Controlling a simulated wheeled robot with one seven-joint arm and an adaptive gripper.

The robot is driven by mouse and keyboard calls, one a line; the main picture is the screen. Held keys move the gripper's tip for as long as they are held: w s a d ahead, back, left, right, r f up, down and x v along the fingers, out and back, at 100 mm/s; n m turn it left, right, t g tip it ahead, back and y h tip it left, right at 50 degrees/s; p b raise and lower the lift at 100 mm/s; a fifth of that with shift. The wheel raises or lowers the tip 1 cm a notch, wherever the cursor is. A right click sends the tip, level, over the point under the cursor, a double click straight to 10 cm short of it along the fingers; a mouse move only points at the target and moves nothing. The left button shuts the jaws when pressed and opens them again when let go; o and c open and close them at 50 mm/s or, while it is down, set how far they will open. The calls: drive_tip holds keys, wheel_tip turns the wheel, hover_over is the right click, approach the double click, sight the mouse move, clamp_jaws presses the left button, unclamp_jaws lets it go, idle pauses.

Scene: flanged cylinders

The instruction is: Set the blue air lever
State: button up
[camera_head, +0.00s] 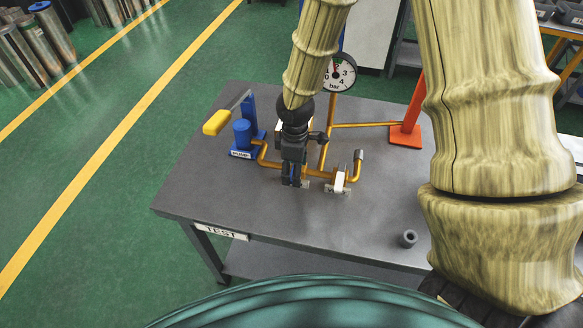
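A blue hand pump (242,134) labelled PUMP stands on the left of the grey bench. No separate blue air lever can be made out; one could be hidden behind my arm or gripper. My gripper (291,182) points down over the yellow pipework (270,164), right of the pump. Its dark fingers look close together, but whether they hold anything is not clear. A round bar gauge (340,73) stands behind my arm. A pale valve-like part (339,181) sits just right of the gripper.
The grey bench (200,185) bears a TEST label at its front edge. An orange post (408,130) stands at the back right, partly behind my arm. A small grey ring (408,238) lies near the front right. The bench's front left is clear.

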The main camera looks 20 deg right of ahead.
drive_tip(key=shift+s+f, duration=0.3)
drive_tip(key=shift+s, duration=0.05)
drive_tip(key=o, duration=1.2)
drive_tip(key=shift+o, duration=1.2)
drive_tip(key=shift+w, duration=0.25)
drive_tip(key=shift+r, duration=0.2)
drive_tip(key=shift+w+r, duration=0.15)
drive_tip(key=shift+r, duration=0.5)
wheel_tip(320, 180, up, 10)
drive_tip(key=shift+r, duration=0.2)
drive_tip(key=shift+d, duration=0.1)
